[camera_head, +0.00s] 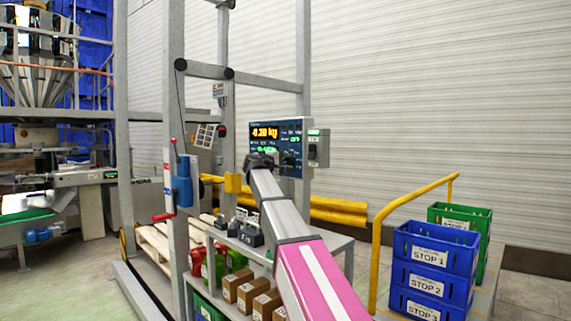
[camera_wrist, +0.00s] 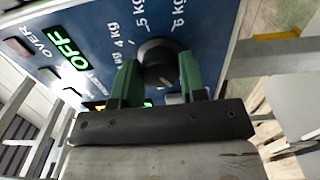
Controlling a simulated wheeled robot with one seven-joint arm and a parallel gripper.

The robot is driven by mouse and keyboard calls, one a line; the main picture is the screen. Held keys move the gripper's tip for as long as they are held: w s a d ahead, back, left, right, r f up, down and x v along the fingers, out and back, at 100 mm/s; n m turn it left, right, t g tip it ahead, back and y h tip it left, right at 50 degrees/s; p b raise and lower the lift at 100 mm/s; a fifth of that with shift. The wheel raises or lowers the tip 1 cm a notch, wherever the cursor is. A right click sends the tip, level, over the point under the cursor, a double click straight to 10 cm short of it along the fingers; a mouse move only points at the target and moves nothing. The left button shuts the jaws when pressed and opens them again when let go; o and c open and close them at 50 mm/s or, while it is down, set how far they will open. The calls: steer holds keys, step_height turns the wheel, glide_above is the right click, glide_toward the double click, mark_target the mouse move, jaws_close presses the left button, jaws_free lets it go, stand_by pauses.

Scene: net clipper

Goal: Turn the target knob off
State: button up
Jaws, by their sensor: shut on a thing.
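A black round knob (camera_wrist: 158,60) sits on a blue panel face in the wrist view, beside printed marks reading 4 kg, 5 kg and 6 kg. A pale pointer mark shows on the knob's lower part. My gripper (camera_wrist: 158,78) has its two green fingers on either side of the knob and is shut on it. A lit green OFF sign (camera_wrist: 68,52) is on the panel at the left. In the head view, the blue control panel (camera_head: 297,134) shows an orange kg readout, and my gripper (camera_head: 263,160) is at its lower left, hiding part of it.
A grey box (camera_head: 319,148) is fixed at the panel's right. Grey metal posts (camera_head: 175,60) stand to the left. A shelf below holds cardboard boxes (camera_head: 266,304). A yellow rail (camera_head: 378,245) and stacked blue crates (camera_head: 433,250) stand to the right.

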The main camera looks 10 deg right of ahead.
steer(key=o, duration=0.9)
steer(key=v, duration=1.1)
